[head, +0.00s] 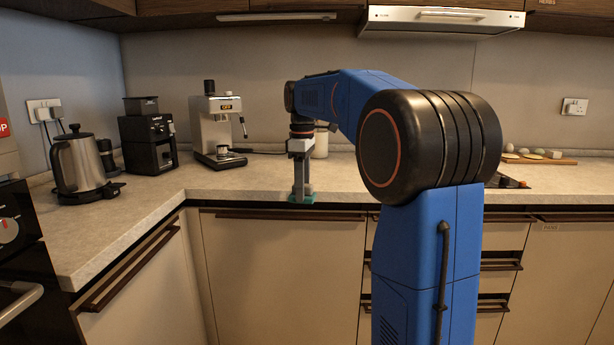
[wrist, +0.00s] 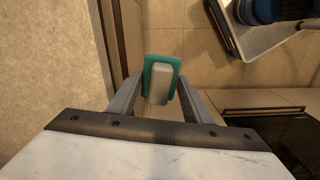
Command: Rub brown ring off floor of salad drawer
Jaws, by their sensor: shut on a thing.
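My gripper (head: 301,188) points down at the front edge of the counter, left of the middle in the head view. It is shut on a small scrubber (head: 293,199) with a teal pad and a pale grey block on it. In the wrist view, the scrubber (wrist: 161,70) sits between the two fingers of my gripper (wrist: 160,92), in front of the counter edge and above the tiled floor. The salad drawer and the brown ring do not show in either view.
The counter (head: 240,180) holds a kettle (head: 80,165), a black grinder (head: 148,138), a coffee machine (head: 216,128) and, at the right, a board (head: 540,159) with small pale items. Closed cabinets (head: 275,265) stand below. Bare tiled floor (wrist: 195,45) shows in the wrist view.

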